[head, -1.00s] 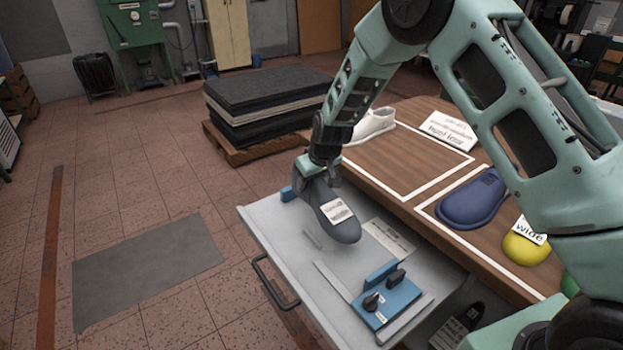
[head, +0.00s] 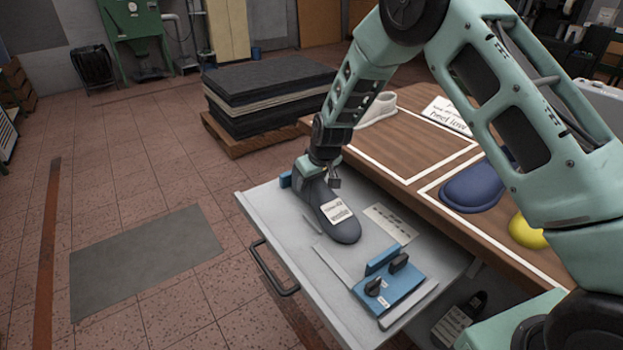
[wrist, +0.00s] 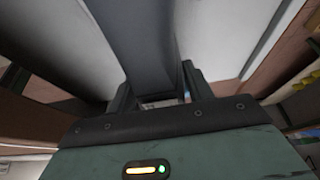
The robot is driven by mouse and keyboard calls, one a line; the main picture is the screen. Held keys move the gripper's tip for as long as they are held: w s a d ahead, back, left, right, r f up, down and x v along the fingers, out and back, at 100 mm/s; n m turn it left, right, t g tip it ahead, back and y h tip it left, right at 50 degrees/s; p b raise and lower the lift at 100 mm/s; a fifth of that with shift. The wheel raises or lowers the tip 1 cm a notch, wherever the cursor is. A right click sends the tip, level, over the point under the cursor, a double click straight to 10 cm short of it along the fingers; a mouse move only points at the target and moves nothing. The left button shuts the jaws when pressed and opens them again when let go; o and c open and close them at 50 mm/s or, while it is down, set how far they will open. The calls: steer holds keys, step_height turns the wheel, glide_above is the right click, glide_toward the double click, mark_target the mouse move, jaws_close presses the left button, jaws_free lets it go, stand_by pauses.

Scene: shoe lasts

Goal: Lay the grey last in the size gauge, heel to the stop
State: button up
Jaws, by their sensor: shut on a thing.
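The grey last (head: 343,230) has a white label on its upper side and points its toe toward the lower right in the head view. My gripper (head: 326,180) is shut on its heel end from above. In the wrist view the last (wrist: 148,45) runs up between the fingers. The last is over the pale grey gauge plate (head: 275,215), with its heel toward the small blue stop (head: 286,180) at the far left. I cannot tell whether heel and stop touch, or whether the sole rests on the plate. The blue slider (head: 391,290) with dark knobs lies beyond the toe.
A black handle (head: 270,270) juts from the plate's front. The floor at left is open.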

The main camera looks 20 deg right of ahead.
steer(key=shift+f, duration=0.3)
steer(key=shift+f+b, duration=0.2)
steer(key=shift+b, duration=0.1)
stand_by(0.4)
steer(key=o, duration=1.6)
steer(key=shift+c, duration=0.2)
steer(key=v, duration=1.7)
steer(key=shift+r+b, duration=0.2)
steer(key=shift+b, duration=0.25)
steer(key=shift+s, duration=0.1)
